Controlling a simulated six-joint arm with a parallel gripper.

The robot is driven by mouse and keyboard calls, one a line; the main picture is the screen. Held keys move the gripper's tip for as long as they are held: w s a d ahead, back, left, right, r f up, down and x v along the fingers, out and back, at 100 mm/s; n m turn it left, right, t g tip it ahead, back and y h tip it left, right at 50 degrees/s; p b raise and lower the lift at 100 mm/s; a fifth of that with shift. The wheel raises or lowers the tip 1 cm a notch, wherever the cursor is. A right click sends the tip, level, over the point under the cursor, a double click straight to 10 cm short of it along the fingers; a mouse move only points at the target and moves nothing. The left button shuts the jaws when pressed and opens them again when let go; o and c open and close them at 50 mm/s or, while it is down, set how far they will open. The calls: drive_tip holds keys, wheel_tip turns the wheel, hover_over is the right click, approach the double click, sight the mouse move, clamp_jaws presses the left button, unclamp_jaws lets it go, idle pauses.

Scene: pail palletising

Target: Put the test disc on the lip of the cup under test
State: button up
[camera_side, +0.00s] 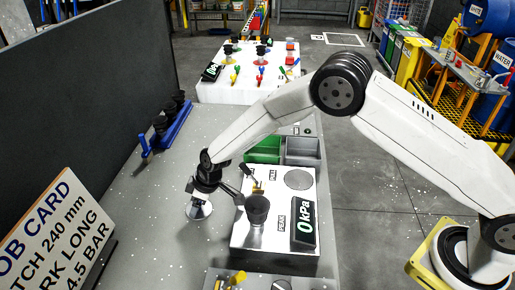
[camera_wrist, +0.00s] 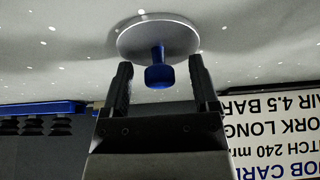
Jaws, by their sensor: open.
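The test disc is a pale metal disc with a blue knob; in the side view the disc (camera_side: 199,211) lies on the grey bench left of the white tester. In the wrist view the disc (camera_wrist: 138,38) is flat on the bench, its blue knob (camera_wrist: 159,76) towards me. My gripper (camera_side: 203,194) is open just above the disc. In the wrist view its fingers (camera_wrist: 160,64) stand either side of the knob, with gaps on both sides. The black cup under test (camera_side: 257,207) stands mouth up on the white tester (camera_side: 270,238), right of my gripper.
The tester carries a gauge (camera_side: 304,222) reading 0 kPa and a grey round plate (camera_side: 299,179). Green (camera_side: 262,150) and grey (camera_side: 303,151) bins stand behind it. A blue rack (camera_side: 172,130) of black cups is at back left, a job card (camera_side: 50,235) at front left.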

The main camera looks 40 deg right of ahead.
clamp_jaws()
drive_tip(key=shift+r, duration=0.15)
idle(0.4)
drive_tip(key=shift+r, duration=4.9)
